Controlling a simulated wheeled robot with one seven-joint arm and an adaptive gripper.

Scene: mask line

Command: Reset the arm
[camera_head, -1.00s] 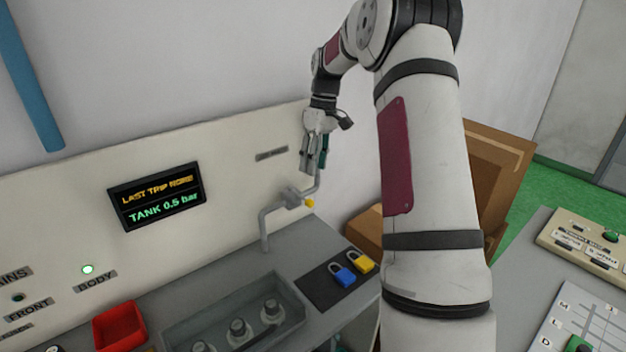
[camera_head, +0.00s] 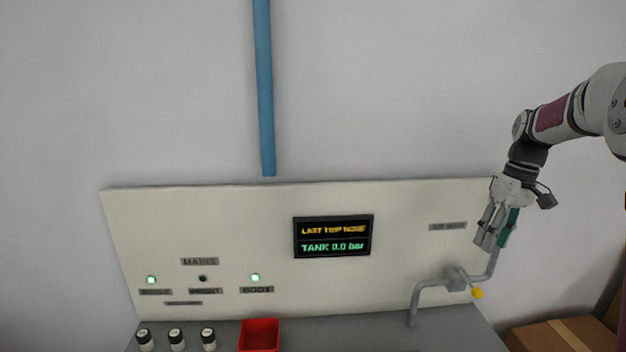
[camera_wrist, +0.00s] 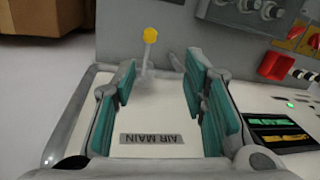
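My gripper (camera_head: 497,227) is at the right end of the cream panel in the head view, just above the grey pipe and its valve. In the wrist view my gripper (camera_wrist: 160,108) has its teal-padded fingers spread apart with nothing between them. The yellow-tipped valve handle (camera_head: 477,293) shows below the gripper; it also shows in the wrist view (camera_wrist: 150,36) beyond the fingers. An AIR MAIN label (camera_wrist: 151,139) shows between the fingers.
The display (camera_head: 333,237) reads TANK 0.0 bar and LAST TRIP NONE. A red bin (camera_head: 259,334) and several black-and-white canisters (camera_head: 176,338) stand on the grey bench. A blue pipe (camera_head: 264,90) runs down the wall. A cardboard box (camera_head: 560,338) is at lower right.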

